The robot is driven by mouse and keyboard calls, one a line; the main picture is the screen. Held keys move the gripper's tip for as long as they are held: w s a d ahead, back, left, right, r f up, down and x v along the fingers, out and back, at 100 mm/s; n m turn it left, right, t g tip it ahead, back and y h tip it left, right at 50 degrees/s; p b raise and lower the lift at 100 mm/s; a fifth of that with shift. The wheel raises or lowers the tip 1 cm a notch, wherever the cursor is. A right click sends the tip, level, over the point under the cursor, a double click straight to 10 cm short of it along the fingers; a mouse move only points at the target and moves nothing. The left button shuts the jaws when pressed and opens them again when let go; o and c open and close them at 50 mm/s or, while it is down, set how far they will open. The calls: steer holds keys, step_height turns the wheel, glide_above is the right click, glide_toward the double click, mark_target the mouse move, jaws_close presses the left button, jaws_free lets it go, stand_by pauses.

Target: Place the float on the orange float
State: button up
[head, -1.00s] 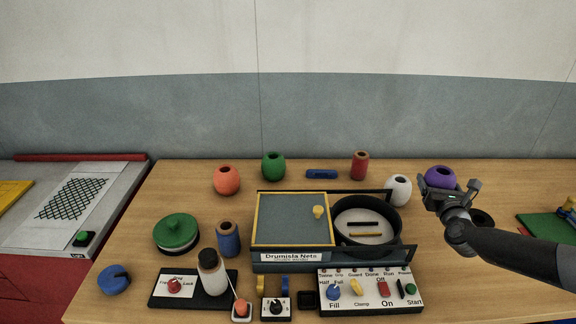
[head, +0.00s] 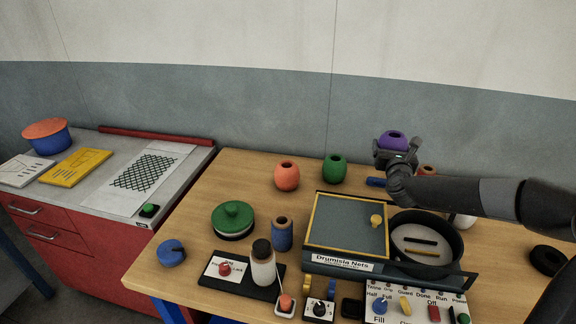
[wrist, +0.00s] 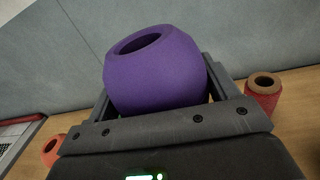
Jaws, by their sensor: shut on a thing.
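My gripper (head: 393,158) is shut on a purple float (head: 393,140) and holds it above the back of the table. In the wrist view the purple float (wrist: 157,75) sits upright between the fingers, its top hole showing. The orange float (head: 287,176) stands upright at the back left of the table, with nothing on it. It is well to the left of my gripper in the head view. Part of an orange thing, likely this float (wrist: 51,150), shows at the lower left of the wrist view.
A green float (head: 334,169) stands just right of the orange float. A red spool (wrist: 263,92) is right of my gripper in the wrist view. The yellow-framed panel (head: 347,226) and black round pan (head: 457,244) lie in front. A white float is partly hidden behind my arm.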

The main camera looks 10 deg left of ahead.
steer(key=a+r+n+y, duration=0.1)
steer(key=a+r, duration=0.1)
steer(key=a, duration=0.9)
steer(key=a+r+y, duration=0.1)
steer(key=a+r, duration=0.2)
steer(key=a, duration=0.7)
glide_above(287, 164)
steer(key=f, duration=0.7)
steer(key=shift+w+d, duration=0.1)
steer(key=shift+d, duration=0.15)
steer(key=shift+a+f, duration=0.35)
steer(key=shift+f, duration=1.8)
steer(key=shift+d, duration=0.1)
steer(key=shift+f, duration=0.2)
steer(key=o, duration=1.1)
steer(key=shift+r, duration=0.1)
